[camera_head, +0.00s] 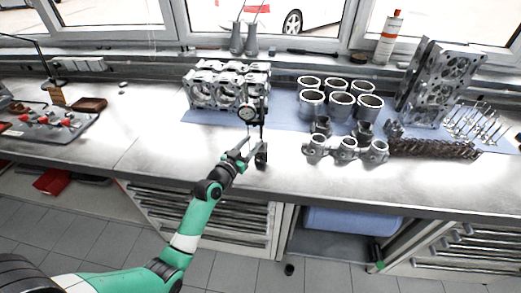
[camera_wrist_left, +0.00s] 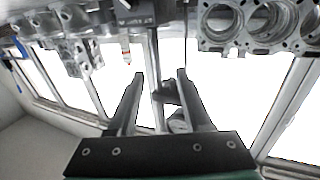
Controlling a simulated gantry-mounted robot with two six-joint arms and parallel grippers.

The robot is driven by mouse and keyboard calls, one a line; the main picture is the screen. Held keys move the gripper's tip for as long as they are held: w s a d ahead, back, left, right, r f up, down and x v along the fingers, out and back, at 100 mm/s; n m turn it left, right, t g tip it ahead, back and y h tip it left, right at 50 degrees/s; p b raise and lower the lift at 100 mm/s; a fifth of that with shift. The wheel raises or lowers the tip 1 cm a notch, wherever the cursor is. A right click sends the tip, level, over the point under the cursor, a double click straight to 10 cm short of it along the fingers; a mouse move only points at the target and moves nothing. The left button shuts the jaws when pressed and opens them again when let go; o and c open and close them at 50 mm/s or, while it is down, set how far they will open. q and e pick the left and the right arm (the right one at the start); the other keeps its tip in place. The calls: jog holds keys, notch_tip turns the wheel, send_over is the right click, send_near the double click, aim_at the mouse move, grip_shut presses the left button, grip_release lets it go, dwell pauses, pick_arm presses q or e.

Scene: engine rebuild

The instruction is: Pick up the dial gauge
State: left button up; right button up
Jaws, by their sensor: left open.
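The dial gauge (camera_head: 248,114) has a round dark-rimmed dial on a thin upright stand, with a dark base (camera_head: 261,155) near the bench's front edge. My left gripper (camera_head: 244,148) is open at the left of the stand, close to the base. In the left wrist view, the picture is upside down and the open left gripper (camera_wrist_left: 160,77) has its two fingers on either side of a thin dark rod (camera_wrist_left: 155,65). A dark lettered block (camera_wrist_left: 135,14) shows at the top. Contact cannot be told. My right gripper is not in view.
An engine block (camera_head: 228,86) stands behind the gauge on a blue mat. Several cylinder sleeves (camera_head: 341,104), pistons (camera_head: 347,149) and a dark shaft (camera_head: 433,148) lie to the right. A tray with red parts (camera_head: 50,127) is at far left.

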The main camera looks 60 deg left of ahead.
aim_at(261, 133)
pick_arm(q)
jog(key=x, duration=0.3)
jog(key=b+x, duration=0.1)
jog(key=x, duration=0.2)
jog(key=shift+w+d+r, duration=0.1)
jog(key=shift+w+d, duration=0.05)
jog(key=shift+d, duration=0.1)
grip_shut()
dwell(1.1)
jog(key=shift+r, duration=0.25)
